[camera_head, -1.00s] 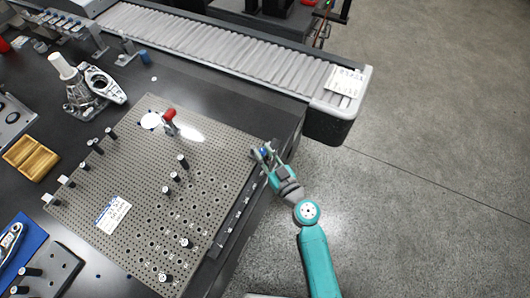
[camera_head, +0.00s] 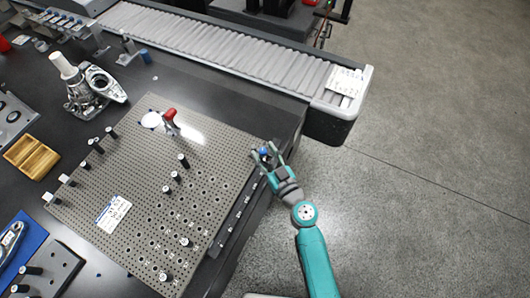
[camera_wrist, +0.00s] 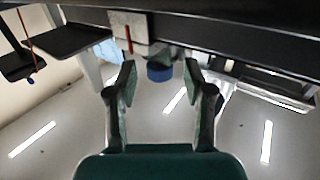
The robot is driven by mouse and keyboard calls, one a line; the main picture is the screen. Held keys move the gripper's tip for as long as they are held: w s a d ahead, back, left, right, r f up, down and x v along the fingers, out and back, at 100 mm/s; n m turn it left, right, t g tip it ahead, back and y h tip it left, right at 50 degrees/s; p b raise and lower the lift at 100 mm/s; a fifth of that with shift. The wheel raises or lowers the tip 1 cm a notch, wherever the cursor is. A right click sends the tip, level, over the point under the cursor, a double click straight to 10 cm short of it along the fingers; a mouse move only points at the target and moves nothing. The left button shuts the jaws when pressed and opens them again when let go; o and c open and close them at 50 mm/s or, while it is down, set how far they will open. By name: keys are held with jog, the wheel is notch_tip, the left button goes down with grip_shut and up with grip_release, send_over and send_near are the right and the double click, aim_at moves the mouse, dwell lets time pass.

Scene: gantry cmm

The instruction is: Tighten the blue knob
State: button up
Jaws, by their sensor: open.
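The blue knob (camera_wrist: 160,73) hangs below a pale block (camera_wrist: 130,27) in the wrist view. It shows between my open fingers, near the level of their tips, with a gap on each side. In the head view the blue knob (camera_head: 264,152) is a small blue spot at the right edge of the table, between the fingertips. My gripper (camera_head: 265,154) is open there, beside the perforated plate. It also shows in the wrist view (camera_wrist: 160,72), with one finger on each side of the knob. I cannot tell whether a finger touches the knob.
The perforated plate (camera_head: 140,200) with several black pins and a red-handled clamp (camera_head: 169,115) lies left of my gripper. A roller conveyor (camera_head: 220,45) runs behind it. A dark beam (camera_wrist: 235,40) crosses above the knob in the wrist view. Open floor (camera_head: 430,150) lies to the right.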

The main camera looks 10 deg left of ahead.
jog(key=v, duration=1.2)
jog(key=w+d+n+g+y, duration=0.3)
jog(key=w+n+g+y, duration=0.4)
jog(key=w+n+g, duration=0.3)
jog(key=shift+m+g, duration=0.5)
jog(key=shift+g, duration=0.4)
jog(key=a, duration=1.1)
jog(key=shift+w, duration=0.4)
grip_shut()
